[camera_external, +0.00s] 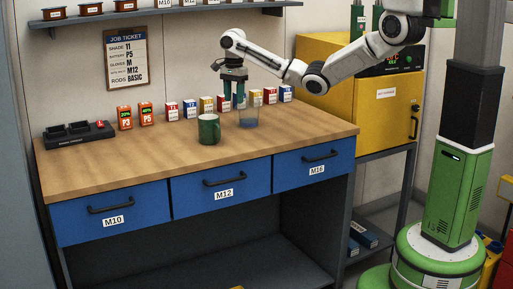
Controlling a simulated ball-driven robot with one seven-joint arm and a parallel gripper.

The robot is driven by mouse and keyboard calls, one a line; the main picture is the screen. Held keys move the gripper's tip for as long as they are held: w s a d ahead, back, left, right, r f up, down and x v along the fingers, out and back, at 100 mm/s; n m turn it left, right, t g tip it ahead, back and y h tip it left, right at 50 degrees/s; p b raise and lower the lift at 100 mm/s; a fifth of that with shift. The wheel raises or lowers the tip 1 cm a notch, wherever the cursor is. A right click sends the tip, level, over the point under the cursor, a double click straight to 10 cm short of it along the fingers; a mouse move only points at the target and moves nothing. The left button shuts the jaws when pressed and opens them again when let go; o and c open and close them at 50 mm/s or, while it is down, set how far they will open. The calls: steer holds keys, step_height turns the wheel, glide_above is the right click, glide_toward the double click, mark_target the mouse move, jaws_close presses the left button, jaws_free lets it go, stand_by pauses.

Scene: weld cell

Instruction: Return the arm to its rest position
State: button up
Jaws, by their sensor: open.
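My gripper (233,97) is over the back middle of the wooden workbench (110,165), pointing down, with my white arm reaching in from the right. Its fingers are open. A clear, bluish cup (249,115) stands just right of and below the fingers; I cannot tell whether a finger overlaps it or is only behind it. A green mug (209,130) stands on the bench to the left of the cup, apart from the gripper.
Several small labelled boxes (172,111) line the bench's back. Batteries marked P3 (124,118) and P5 (145,113) stand near a black charger (78,134). A yellow cabinet (387,105) is at right, under my arm. A shelf (150,14) hangs above. The bench front is clear.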

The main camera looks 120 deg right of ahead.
steer(key=w+a+f+p, duration=0.1)
steer(key=w+a+f, duration=0.1)
steer(key=a, duration=0.3)
steer(key=w+a+f+n+t+y, duration=0.1)
steer(key=w+a+f, duration=0.2)
steer(key=a, duration=0.2)
steer(key=w+a+f+n+t+y+p, duration=0.1)
steer(key=w+a+f, duration=0.2)
steer(key=a, duration=0.3)
steer(key=shift+p, duration=0.3)
steer(key=s+a+f+n, duration=0.1)
steer(key=a+f+n, duration=0.3)
steer(key=a+n, duration=0.65)
steer(key=s+a+f+n, duration=0.1)
steer(key=a+f+n, duration=0.35)
steer(key=a, duration=1.15)
steer(key=s+a+r+n+h, duration=0.1)
steer(key=s+a+n, duration=0.1)
steer(key=s+n, duration=0.3)
steer(key=s+a+r+n+g+h+p, duration=0.1)
steer(key=s+a+r+n, duration=0.1)
steer(key=s+n, duration=0.3)
steer(key=a+n, duration=0.1)
steer(key=n, duration=0.1)
steer(key=shift+s+a+n, duration=0.3)
steer(key=shift+a, duration=0.05)
steer(key=shift+r, duration=0.1)
